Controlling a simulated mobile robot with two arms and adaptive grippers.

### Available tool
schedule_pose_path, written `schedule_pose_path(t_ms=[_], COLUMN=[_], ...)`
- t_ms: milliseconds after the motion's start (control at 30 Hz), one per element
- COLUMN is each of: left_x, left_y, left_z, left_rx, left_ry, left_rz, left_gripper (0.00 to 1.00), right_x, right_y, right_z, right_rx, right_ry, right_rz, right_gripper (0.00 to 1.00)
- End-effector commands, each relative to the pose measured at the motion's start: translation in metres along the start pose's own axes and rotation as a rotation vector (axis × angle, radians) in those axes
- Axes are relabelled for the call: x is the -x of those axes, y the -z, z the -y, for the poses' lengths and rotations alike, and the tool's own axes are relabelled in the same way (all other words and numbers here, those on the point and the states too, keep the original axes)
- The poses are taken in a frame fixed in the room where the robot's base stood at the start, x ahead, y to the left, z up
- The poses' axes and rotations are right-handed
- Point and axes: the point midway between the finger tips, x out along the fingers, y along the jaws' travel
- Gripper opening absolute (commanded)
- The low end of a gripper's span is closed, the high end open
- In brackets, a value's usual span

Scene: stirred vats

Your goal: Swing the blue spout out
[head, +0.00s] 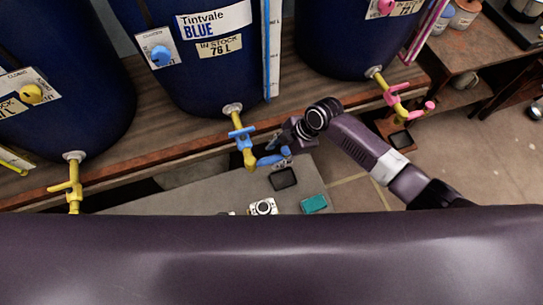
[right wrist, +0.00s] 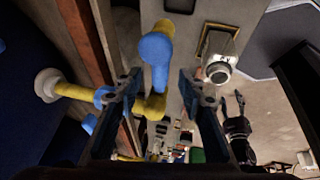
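The blue vat (head: 205,60), labelled Tintvale BLUE, has a yellow tap (head: 248,157) with a blue handle (head: 241,133). The blue spout (head: 270,159) sticks out to the right from the tap's lower end. My right gripper (head: 284,152) is at the spout's free end. In the right wrist view its two fingers are apart, and the rounded blue spout (right wrist: 156,50) shows in the gap between them; I cannot tell whether they touch it. My left gripper (right wrist: 233,102) is outside the head view; in the right wrist view it shows small, with its fingers apart.
A yellow tap (head: 73,187) is at the left vat and a pink-handled tap (head: 392,95) at the right vat. Below lie a camera (head: 263,207), a dark tray (head: 283,179) and a teal box (head: 314,203). The wooden shelf edge (head: 165,163) runs behind the taps.

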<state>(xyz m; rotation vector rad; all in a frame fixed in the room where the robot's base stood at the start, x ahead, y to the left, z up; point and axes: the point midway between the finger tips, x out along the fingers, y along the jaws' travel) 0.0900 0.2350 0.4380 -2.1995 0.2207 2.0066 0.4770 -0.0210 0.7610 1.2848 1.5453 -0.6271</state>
Motion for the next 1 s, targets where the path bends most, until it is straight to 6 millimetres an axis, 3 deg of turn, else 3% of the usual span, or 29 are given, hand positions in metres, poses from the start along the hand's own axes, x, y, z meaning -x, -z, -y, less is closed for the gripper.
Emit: schedule_pose_path(t_ms=[233,633,1000], left_x=[0.002,0.002,0.002], left_y=[0.0,0.0,0.0], left_z=[0.0,0.0,0.0], left_rx=[0.0,0.0,0.0], left_ry=[0.0,0.0,0.0], left_rz=[0.0,0.0,0.0], left_gripper=[0.47,0.47,0.47], right_x=[-0.027,-0.033,-0.033], right_y=[0.0,0.0,0.0], right_z=[0.0,0.001,0.001], right_rx=[-0.002,0.0,-0.001], right_ry=[0.001,0.0,0.0], right_rz=[0.001,0.001,0.001], right_gripper=[0.36,0.36,0.0])
